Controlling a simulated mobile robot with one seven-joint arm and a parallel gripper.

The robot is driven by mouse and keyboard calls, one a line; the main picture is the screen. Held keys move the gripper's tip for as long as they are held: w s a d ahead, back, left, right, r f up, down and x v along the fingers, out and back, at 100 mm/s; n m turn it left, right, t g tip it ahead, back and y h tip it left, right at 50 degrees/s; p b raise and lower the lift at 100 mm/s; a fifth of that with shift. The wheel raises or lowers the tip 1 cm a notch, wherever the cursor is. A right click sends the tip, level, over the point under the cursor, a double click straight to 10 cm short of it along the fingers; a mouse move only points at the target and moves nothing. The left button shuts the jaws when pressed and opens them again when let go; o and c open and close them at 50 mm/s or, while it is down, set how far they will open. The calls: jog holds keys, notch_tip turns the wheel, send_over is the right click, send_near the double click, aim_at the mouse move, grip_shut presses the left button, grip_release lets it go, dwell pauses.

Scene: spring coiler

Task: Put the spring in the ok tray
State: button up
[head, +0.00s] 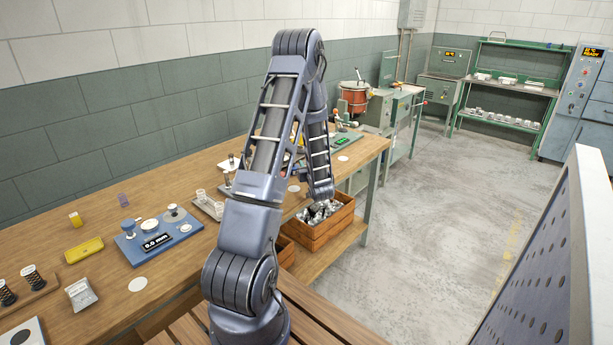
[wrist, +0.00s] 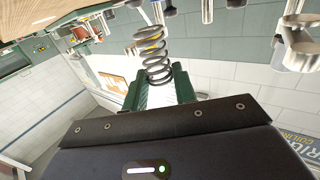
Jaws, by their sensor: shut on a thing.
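In the wrist view a grey coil spring (wrist: 154,52) stands between the two green fingers of my gripper (wrist: 158,80). My gripper is shut on its lower coils, and the rest of the spring sticks out past the fingertips. A small yellow band shows at its upper coils. In the head view my arm hides the gripper and the held spring. I cannot pick out a tray marked ok in either view.
A wooden crate of metal parts (head: 328,232) sits below the bench edge. The concrete floor at right is open.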

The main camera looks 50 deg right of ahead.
jog(key=shift+f, duration=2.45)
jog(key=shift+f, duration=0.15)
jog(key=o, duration=1)
jog(key=shift+c, duration=0.2)
jog(key=v, duration=0.9)
jog(key=shift+s+a+f, duration=0.15)
jog(key=shift+s+f, duration=0.1)
jog(key=shift+s, duration=0.1)
jog(key=shift+o, duration=0.5)
jog(key=shift+s+a, duration=0.3)
jog(key=shift+s, duration=0.15)
